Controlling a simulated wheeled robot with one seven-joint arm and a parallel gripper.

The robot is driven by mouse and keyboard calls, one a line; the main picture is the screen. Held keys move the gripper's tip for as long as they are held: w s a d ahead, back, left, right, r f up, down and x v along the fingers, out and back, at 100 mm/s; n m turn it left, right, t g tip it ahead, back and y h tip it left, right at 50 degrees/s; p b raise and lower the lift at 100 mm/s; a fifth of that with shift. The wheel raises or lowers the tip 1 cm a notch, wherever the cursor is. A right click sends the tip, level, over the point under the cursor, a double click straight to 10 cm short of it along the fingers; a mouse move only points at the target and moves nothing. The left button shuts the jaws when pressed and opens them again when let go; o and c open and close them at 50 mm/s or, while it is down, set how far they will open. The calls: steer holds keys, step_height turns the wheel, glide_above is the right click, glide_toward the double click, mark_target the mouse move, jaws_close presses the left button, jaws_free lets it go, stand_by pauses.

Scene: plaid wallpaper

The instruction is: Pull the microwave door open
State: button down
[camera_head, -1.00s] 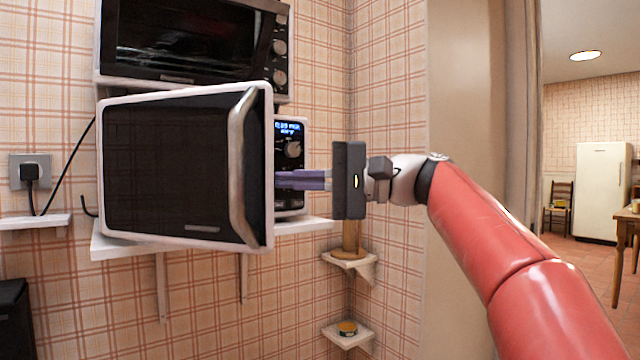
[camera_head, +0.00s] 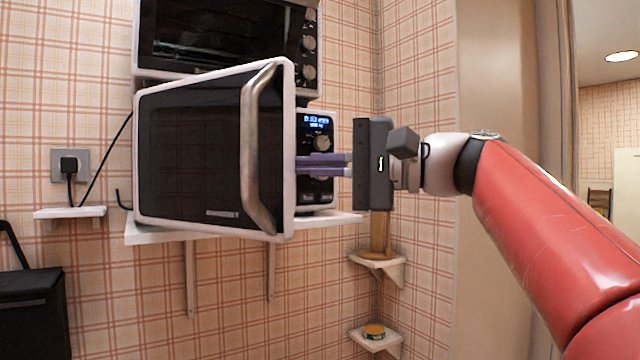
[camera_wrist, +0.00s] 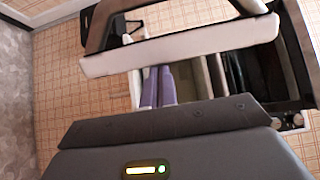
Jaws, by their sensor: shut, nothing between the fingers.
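The microwave stands on a white wall shelf (camera_head: 330,219). Its dark, white-framed door (camera_head: 190,150) is partly open, swung out from the body and hinged at the left. The silver handle (camera_head: 258,150) is on the door's outer face near its free edge. The control panel (camera_head: 317,140) shows to the right of that edge. My gripper (camera_head: 300,166) is shut and empty, its purple fingers reaching left to the door's free edge, their tips partly hidden behind it. In the wrist view the fingers (camera_wrist: 159,88) lie beside the door edge (camera_wrist: 180,48); contact is unclear.
A black oven (camera_head: 225,40) sits above the microwave. A small corner shelf (camera_head: 378,262) with a wooden object is below my gripper, and a lower one (camera_head: 376,341) holds a small tin. A black bin-like object (camera_head: 35,310) is at lower left.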

mark_target(250, 164)
steer(key=s+a+b, duration=0.1)
steer(key=s, duration=0.2)
steer(key=s+a+m+t+b, duration=0.1)
steer(key=s+a, duration=0.1)
steer(key=s, duration=0.2)
steer(key=s+a+t+b, duration=0.1)
steer(key=s+a, duration=0.1)
steer(key=s, duration=0.1)
steer(key=shift+s+a+m+h, duration=0.1)
steer(key=shift+s+m+h, duration=0.2)
steer(key=shift+s+a, duration=0.55)
steer(key=shift+s, duration=0.1)
